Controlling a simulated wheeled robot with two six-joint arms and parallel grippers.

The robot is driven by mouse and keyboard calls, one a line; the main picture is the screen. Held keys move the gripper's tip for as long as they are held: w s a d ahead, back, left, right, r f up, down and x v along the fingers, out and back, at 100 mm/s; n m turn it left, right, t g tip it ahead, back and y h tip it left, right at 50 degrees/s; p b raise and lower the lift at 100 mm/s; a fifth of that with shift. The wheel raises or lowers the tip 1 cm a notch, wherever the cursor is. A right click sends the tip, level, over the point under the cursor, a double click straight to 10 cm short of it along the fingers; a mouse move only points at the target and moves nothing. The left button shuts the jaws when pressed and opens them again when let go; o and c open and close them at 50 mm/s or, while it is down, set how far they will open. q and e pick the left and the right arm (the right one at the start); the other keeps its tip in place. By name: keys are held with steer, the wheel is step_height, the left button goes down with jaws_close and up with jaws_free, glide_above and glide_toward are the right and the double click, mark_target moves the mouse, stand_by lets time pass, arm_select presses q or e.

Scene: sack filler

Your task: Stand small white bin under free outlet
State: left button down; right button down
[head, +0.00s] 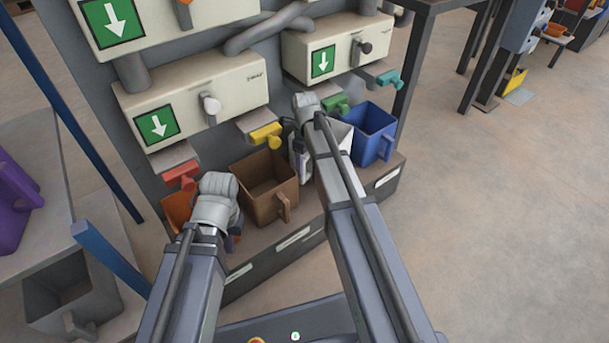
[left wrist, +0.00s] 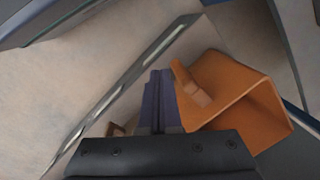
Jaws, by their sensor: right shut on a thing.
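The small white bin (head: 341,133) stands on the machine's low shelf below the green outlet (head: 337,104), between the brown bin (head: 262,184) and the blue bin (head: 373,136). My right arm hides much of it. My right gripper (head: 298,148) is at its near left side, shut on it; the contact itself is mostly hidden. My left gripper (head: 234,236) is low by the orange bin (head: 177,212), mostly behind its own wrist. In the left wrist view its fingers (left wrist: 158,98) are together and empty, beside the orange bin's handle (left wrist: 193,85).
The red outlet (head: 181,175) is above the orange bin, the yellow outlet (head: 266,135) above the brown bin, and the teal outlet (head: 389,79) by the blue bin. A grey bin (head: 70,305) and a purple bin (head: 14,200) stand at left. Floor at right is clear.

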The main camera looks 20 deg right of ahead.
step_height(320, 180, down, 4)
steer(key=b, duration=0.3)
steer(key=shift+r, duration=0.2)
steer(key=shift+w+f+b, duration=0.2)
steer(key=shift+f+b, duration=0.05)
steer(key=shift+b, duration=0.25)
steer(key=shift+r, duration=0.1)
steer(key=shift+f, duration=0.25)
steer(key=shift+c, duration=1.5)
jaws_free()
steer(key=shift+r, duration=0.15)
